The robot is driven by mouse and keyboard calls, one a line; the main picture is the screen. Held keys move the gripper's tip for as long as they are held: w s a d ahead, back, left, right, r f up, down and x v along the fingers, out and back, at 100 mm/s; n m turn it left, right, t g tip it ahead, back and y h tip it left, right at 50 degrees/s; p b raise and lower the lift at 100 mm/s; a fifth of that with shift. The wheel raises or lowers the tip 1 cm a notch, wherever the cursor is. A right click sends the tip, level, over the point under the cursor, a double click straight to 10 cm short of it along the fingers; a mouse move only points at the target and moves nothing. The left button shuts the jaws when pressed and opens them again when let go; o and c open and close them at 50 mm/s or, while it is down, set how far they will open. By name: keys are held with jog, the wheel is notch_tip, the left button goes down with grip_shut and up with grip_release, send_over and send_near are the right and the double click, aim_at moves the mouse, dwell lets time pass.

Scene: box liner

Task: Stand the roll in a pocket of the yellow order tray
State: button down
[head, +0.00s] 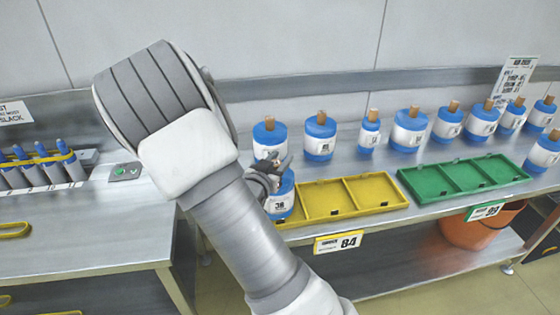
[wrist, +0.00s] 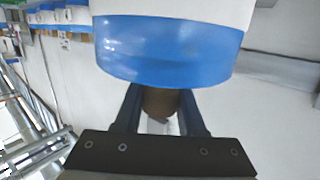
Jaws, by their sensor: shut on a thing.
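A blue and white roll (head: 281,198) with a printed label is upright at the left end of the yellow order tray (head: 345,211). My gripper (head: 268,168) is above it, partly hidden by my wrist. In the wrist view my gripper (wrist: 160,118) is shut on the brown core (wrist: 159,101) of the roll, whose blue end (wrist: 168,52) fills the upper middle. The roll overlaps the tray's left pocket; I cannot tell whether it rests on the pocket floor or hangs just above. The middle and right pockets are empty.
Several similar rolls (head: 320,136) stand in a row behind the trays. An empty green tray (head: 465,177) lies to the right. An orange bin (head: 478,232) is under the bench. A left bench holds blue-capped tubes (head: 45,165). One roll (head: 269,137) stands close behind my gripper.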

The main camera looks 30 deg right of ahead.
jog(key=shift+r, duration=0.1)
jog(key=c, duration=0.5)
grip_release()
